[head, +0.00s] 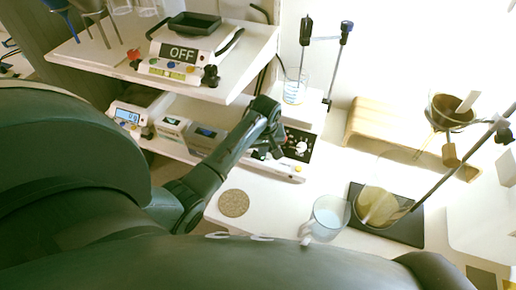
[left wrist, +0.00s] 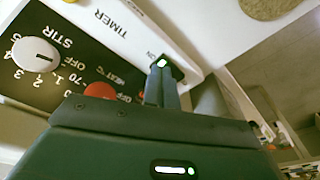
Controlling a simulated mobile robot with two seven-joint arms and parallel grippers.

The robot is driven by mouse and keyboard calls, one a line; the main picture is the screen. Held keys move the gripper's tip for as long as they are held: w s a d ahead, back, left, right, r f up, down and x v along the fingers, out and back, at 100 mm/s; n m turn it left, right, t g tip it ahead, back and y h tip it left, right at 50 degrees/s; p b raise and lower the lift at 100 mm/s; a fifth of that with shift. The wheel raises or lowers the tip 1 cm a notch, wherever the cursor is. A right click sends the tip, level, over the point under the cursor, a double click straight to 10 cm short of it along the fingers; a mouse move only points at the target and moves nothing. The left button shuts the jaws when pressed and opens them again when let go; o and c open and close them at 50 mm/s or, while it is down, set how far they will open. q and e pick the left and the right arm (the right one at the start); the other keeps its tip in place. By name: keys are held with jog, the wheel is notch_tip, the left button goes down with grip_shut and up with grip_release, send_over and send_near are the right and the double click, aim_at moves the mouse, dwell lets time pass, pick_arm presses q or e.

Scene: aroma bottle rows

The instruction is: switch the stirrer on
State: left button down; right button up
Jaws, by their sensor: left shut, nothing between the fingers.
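The stirrer (head: 299,146) is a white unit with a black front panel, and a glass beaker (head: 294,90) stands on its top. In the left wrist view its white STIR knob (left wrist: 36,54) shows large, its dark mark pointing roughly toward OFF. A red knob (left wrist: 100,91) sits by the HEAT and OFF lettering. My left gripper (head: 266,153) is at the left end of the stirrer's front. In the left wrist view its fingertips (left wrist: 163,66) are together and empty, near the white TIMER strip and apart from the STIR knob. My right gripper is not in view.
A hotplate (head: 184,50) with an OFF display stands on the upper shelf. A scale (head: 128,114) and small boxes sit below. A cork mat (head: 234,203), a beaker of pale liquid (head: 328,218) and a black mat (head: 408,228) under a clamped flask lie in front.

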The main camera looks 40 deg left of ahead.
pick_arm(q)
notch_tip(320, 180, up, 3)
jog(key=shift+f+p, duration=0.2)
jog(key=shift+p, duration=0.65)
jog(key=shift+r, duration=2.15)
